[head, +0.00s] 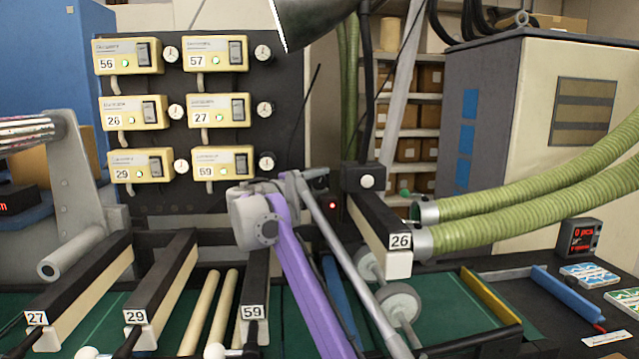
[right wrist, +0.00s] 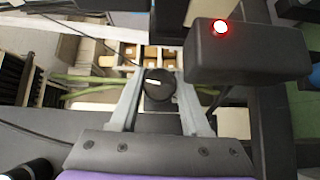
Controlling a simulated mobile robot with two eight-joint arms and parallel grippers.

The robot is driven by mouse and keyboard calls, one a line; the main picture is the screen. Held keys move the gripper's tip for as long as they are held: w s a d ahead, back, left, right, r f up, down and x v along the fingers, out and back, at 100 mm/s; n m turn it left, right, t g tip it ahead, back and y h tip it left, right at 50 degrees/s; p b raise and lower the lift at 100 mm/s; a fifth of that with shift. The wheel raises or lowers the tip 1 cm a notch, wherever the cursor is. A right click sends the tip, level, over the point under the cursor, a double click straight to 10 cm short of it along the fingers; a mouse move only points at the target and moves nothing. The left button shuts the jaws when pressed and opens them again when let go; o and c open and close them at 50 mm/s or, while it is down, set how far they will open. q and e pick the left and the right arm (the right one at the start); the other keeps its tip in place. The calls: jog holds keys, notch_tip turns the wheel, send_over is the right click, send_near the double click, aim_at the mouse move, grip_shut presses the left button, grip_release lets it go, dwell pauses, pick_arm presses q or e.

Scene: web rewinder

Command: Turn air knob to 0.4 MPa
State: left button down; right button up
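A round black knob (right wrist: 160,87) with a short white mark on its face sits between the two grey fingers of my right gripper (right wrist: 161,78) in the right wrist view. The fingers stand apart, one on each side of the knob. I cannot tell whether they press on it. In the head view my right gripper (head: 309,182) is at mid-picture, at the end of the purple arm, beside a dark unit. The fingertips are small there, and the knob is mostly hidden. No 0.4 MPa reading is legible. My left gripper is not in view.
A black box with a red light (right wrist: 220,27) stands close to the right finger. A dark board (head: 285,110) with several yellow control boxes and small round dials is at the left. Green hoses (head: 540,205) and a grey cabinet (head: 520,130) are at the right.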

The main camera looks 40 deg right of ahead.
grip_shut()
jog(key=shift+r+m+y+p, duration=0.3)
jog(key=shift+m+y+p, duration=0.2)
jog(key=shift+m+y, duration=0.15)
jog(key=shift+w+f+m+y, duration=0.15)
jog(key=shift+f+m+y, duration=0.1)
jog(key=shift+f+y, duration=0.1)
jog(key=o, duration=0.6)
grip_release()
jog(key=shift+a, duration=0.1)
